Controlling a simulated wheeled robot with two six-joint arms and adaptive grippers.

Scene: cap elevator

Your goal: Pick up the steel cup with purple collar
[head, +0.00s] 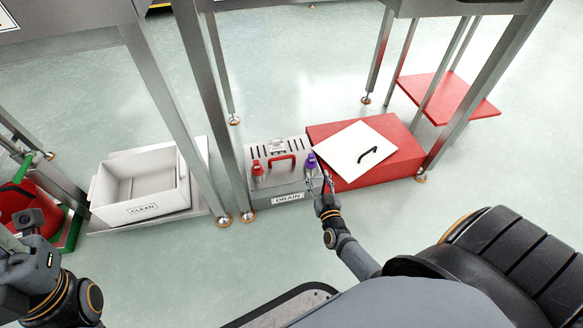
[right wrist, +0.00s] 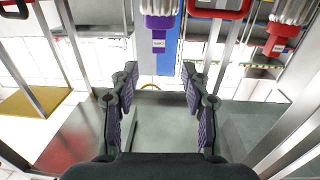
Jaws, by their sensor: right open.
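The steel cup with purple collar (head: 311,161) stands at the right end of the grey DRAIN box in the head view. In the right wrist view its purple collar (right wrist: 159,28) is at the top centre, with a small label and ribbed steel above. My right gripper (head: 325,183) is just in front of the cup in the head view. In the right wrist view the right gripper (right wrist: 159,78) is open and empty, and the collar lies beyond its fingertips, roughly in line with the gap. My left wrist shows at the lower left edge of the head view; its fingers are not clear.
The DRAIN box (head: 278,188) also carries a red-collared cup (head: 257,169) and a red handle (head: 282,160). A red box with a white, black-handled lid (head: 352,150) stands to its right. Floor in front is partly free.

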